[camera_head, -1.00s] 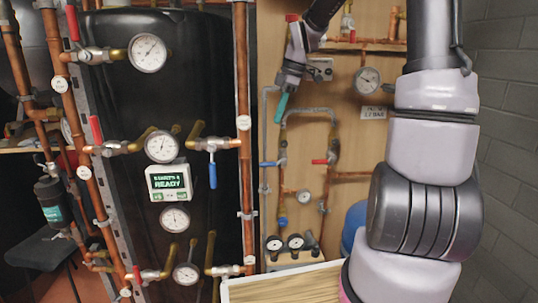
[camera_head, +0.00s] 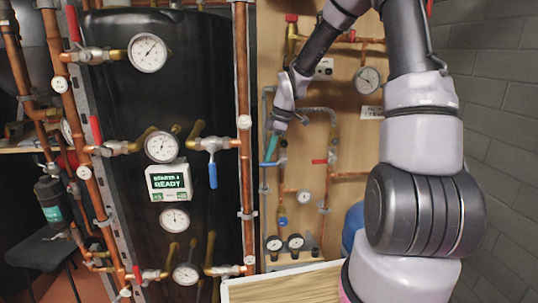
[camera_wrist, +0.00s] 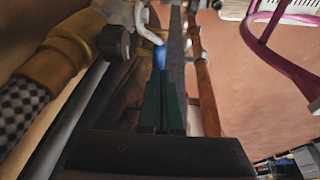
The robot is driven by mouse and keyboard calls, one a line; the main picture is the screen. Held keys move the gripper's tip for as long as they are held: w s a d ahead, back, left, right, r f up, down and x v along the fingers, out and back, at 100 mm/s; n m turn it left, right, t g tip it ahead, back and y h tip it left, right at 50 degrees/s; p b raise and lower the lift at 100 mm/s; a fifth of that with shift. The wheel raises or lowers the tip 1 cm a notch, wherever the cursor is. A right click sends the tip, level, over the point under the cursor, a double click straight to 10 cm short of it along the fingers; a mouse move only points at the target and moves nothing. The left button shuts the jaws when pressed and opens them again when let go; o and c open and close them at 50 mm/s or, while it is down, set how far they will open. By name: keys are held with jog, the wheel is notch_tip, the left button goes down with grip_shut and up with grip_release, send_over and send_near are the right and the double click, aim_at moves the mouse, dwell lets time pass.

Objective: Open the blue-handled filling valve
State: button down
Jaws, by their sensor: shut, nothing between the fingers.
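A blue-handled valve (camera_head: 266,164) is on the pipework of the wooden panel, its handle lying about level. My gripper (camera_head: 269,157) is shut and empty, its teal fingers pointing down at this handle. In the wrist view, the shut fingers (camera_wrist: 163,105) point at the blue handle (camera_wrist: 160,57), whose pale lever joins a metal valve body (camera_wrist: 121,18). The fingertips overlap the handle's near end; I cannot tell whether they touch. Another blue handle (camera_head: 212,175) hangs down on the black tank's pipework.
A red-handled valve (camera_head: 321,161) sits right of the blue one. Pressure gauges (camera_head: 294,241) are below. In the wrist view, a brass fitting (camera_wrist: 62,58) and braided hose (camera_wrist: 20,108) are at left and a copper pipe (camera_wrist: 203,85) is close on the right.

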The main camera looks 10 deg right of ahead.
aim_at(265, 164)
jog(key=shift+a+f+h, duration=0.25)
jog(key=shift+f+h, duration=0.15)
jog(key=shift+h, duration=0.2)
dwell(0.5)
jog(key=shift+f, duration=0.1)
jog(key=shift+x, duration=1.7)
jog(key=shift+s+f, duration=0.2)
jog(key=shift+f, duration=0.85)
jog(key=shift+d+f+h, duration=0.3)
jog(key=shift+f+h, duration=0.05)
jog(key=shift+f, duration=0.2)
jog(key=shift+d+f+h, duration=0.3)
jog(key=shift+f+h, duration=0.05)
jog(key=shift+f, duration=0.2)
jog(key=shift+d, duration=0.1)
